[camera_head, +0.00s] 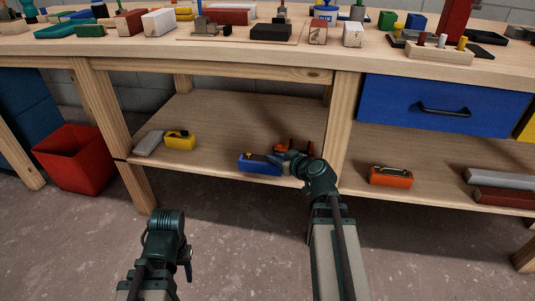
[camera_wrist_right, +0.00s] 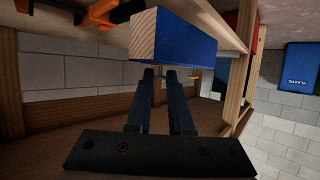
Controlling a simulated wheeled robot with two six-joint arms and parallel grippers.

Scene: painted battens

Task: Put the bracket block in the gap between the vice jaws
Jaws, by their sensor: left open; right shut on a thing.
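My right gripper (camera_head: 281,158) reaches over the lower shelf and is shut on a blue block (camera_head: 260,167). In the right wrist view, the two dark fingers (camera_wrist_right: 168,76) meet the blue block (camera_wrist_right: 185,48), which has a bare wood end on its left. I cannot tell whether the block touches the shelf. My left gripper (camera_head: 168,228) is open and empty, low in front of the bench. On the bench top, a small dark fixture (camera_head: 205,26) stands on a board; I cannot tell whether it is the vice.
The lower shelf (camera_head: 225,120) holds a yellow item (camera_head: 180,141), a grey block (camera_head: 149,143), an orange-and-black tool (camera_head: 292,145) behind my right gripper, and an orange item (camera_head: 391,177). Bench legs (camera_head: 343,125) flank the opening. A blue drawer (camera_head: 440,108) is at right. The bench top is crowded.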

